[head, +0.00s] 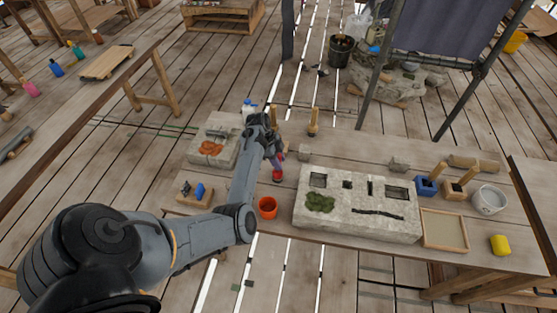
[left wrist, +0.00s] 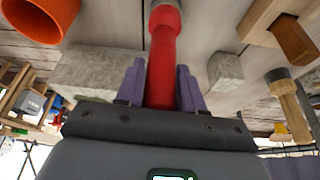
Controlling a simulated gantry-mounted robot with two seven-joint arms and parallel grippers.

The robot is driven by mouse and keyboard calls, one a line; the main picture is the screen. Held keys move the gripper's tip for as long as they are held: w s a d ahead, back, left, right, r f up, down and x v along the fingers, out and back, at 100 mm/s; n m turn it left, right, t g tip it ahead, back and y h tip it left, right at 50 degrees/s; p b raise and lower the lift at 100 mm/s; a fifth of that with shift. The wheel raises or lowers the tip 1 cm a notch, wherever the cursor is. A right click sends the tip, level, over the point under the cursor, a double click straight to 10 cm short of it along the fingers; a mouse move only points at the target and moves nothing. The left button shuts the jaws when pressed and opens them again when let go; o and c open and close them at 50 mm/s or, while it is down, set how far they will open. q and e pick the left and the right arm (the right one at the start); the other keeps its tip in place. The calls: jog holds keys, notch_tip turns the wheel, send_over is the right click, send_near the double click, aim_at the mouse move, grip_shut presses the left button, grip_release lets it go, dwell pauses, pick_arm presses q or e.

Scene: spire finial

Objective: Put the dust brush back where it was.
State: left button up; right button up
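My left gripper (head: 276,152) points down over the worktable. In the left wrist view its purple fingers (left wrist: 160,72) lie on both sides of a red handle and appear shut on it. The red-handled tool (head: 278,174) is upright, with a grey end (left wrist: 166,14) towards the table; I cannot tell whether it touches the table. Its bristles are not clear, so I cannot be sure it is the dust brush. A wooden-handled tool with a dark band (head: 313,123) stands behind it, also seen in the left wrist view (left wrist: 290,98). My right gripper is not in view.
An orange cup (head: 267,208) is in front of the gripper. A carved stone block (head: 345,222) is to the right, and a smaller slab (head: 226,157) to the left. A small grey stone (head: 304,154) lies close by. A tray (head: 443,243) and bucket (head: 489,200) are farther right.

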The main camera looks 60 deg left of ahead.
pick_arm(q)
jog(key=o, duration=0.3)
jog(key=v, duration=1.1)
jog(key=s+d+f+n+y, duration=0.1)
jog(key=s+d, duration=0.5)
jog(key=d, duration=0.6)
jog(key=s+d+f+n+y, duration=0.1)
jog(key=s+d+n, duration=0.3)
jog(key=d, duration=0.8)
jog(key=s+d+f+n+y, duration=0.1)
jog(key=s+d+n, duration=0.1)
jog(key=s+d, duration=0.6)
jog(key=shift+s+d+f+t, duration=0.1)
jog(key=shift+d+f+t, duration=0.1)
jog(key=shift+d, duration=1.05)
jog(key=shift+d+f+t, duration=0.1)
jog(key=shift+d+f, duration=0.05)
jog(key=shift+d, duration=1.15)
